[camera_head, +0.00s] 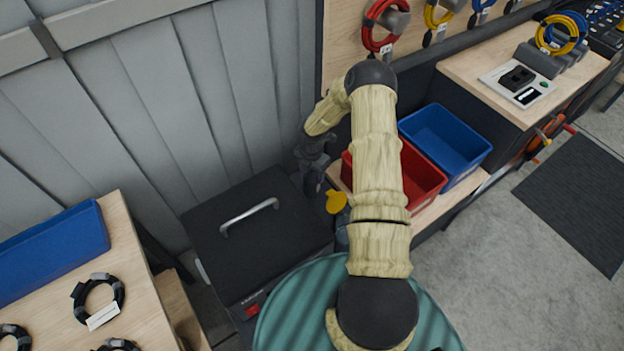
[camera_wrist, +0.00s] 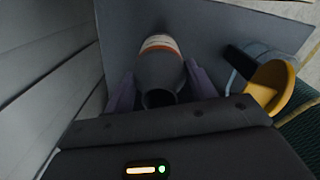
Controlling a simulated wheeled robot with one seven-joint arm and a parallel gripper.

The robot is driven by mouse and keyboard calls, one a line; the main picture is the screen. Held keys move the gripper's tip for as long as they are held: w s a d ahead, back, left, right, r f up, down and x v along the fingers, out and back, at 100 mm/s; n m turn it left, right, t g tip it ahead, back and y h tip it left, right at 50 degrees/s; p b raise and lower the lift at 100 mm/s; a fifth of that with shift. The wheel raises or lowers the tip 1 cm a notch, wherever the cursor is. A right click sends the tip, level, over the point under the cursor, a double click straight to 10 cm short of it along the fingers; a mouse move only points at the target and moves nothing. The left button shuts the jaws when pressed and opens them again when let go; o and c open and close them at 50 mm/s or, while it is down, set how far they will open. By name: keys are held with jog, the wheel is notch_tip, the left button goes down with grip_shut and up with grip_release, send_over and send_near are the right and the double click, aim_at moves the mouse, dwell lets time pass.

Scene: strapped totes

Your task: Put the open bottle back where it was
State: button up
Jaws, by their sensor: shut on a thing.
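The open bottle (camera_wrist: 160,68) shows in the wrist view. It is dark grey with a pale band edged in orange, and its dark open mouth faces the camera. My gripper (camera_wrist: 163,88) is shut on it, one finger on each side. In the head view my gripper (camera_head: 312,172) hangs beside the back right corner of a black box with a metal handle (camera_head: 262,235). I cannot make out the bottle there. Whether its base touches anything is hidden.
A yellow round-topped thing (camera_head: 336,201) stands close to the right of my gripper; it also shows in the wrist view (camera_wrist: 272,84). A red tote (camera_head: 424,178) and a blue tote (camera_head: 447,140) stand on a bench to the right. A grey ribbed wall (camera_head: 190,90) rises behind.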

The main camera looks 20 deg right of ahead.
jog(key=shift+f+p, duration=0.35)
jog(key=shift+f, duration=1.65)
jog(key=shift+f, duration=0.1)
jog(key=o, duration=1.5)
notch_tip(320, 180, up, 12)
jog(key=shift+a+r+b, duration=0.1)
jog(key=shift+b, duration=0.7)
